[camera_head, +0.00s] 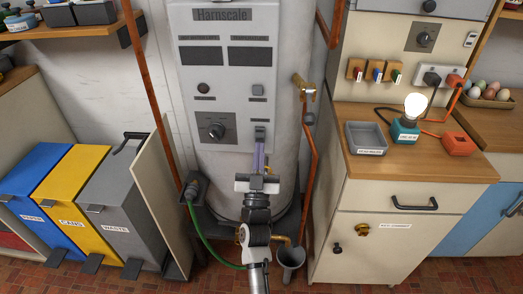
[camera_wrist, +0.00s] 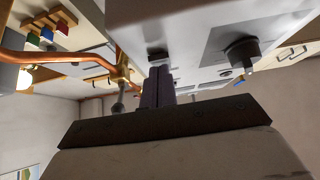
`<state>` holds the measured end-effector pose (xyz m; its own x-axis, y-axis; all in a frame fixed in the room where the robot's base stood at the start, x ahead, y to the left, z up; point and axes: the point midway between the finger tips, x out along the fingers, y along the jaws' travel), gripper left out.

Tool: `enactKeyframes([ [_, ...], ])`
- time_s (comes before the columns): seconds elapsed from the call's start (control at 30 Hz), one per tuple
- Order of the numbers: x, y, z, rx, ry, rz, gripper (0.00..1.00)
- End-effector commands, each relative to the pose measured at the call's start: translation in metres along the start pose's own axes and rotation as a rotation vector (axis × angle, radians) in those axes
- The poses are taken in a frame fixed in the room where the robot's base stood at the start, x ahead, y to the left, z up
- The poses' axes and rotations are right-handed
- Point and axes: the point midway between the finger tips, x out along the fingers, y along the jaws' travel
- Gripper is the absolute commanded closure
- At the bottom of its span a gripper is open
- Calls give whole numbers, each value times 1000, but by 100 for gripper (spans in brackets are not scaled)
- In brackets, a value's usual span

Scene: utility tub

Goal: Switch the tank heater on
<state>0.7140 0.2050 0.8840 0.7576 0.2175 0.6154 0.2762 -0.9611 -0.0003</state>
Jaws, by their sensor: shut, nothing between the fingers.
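The tank heater (camera_head: 182,65) is a tall white unit labelled Harnscale, with a light grey front panel. The panel has two dark displays, a dark round lamp (camera_head: 203,88), a small grey part (camera_head: 257,90), a black dial (camera_head: 216,131) and a small dark switch (camera_head: 260,130) at the lower right. My gripper (camera_head: 260,148) is shut and empty, its fingers pointing up at this switch from just below. In the wrist view the fingertips (camera_wrist: 158,72) are close under the switch (camera_wrist: 157,53); I cannot tell whether they touch. The dial (camera_wrist: 241,50) is to the right there.
Copper pipes (camera_head: 310,150) and a brass tap (camera_head: 304,88) stand right of the heater. A plug (camera_head: 193,190) with a green cable is low on the left. A counter (camera_head: 415,168) with a lit bulb (camera_head: 415,105) is at right, bins (camera_head: 73,190) at left.

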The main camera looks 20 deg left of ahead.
Motion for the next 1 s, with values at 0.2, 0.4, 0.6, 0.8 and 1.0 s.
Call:
enactKeyframes([
  [0.2, -1, -1, 0, 0, 0, 0, 100],
  [0.4, -1, -1, 0, 0, 0, 0, 100],
  [0.6, 3, -1, 7, 0, 2, 0, 100],
  [0.8, 3, -1, 6, 0, 2, 0, 100],
  [1.0, 3, 1, 8, -1, 2, 0, 100],
])
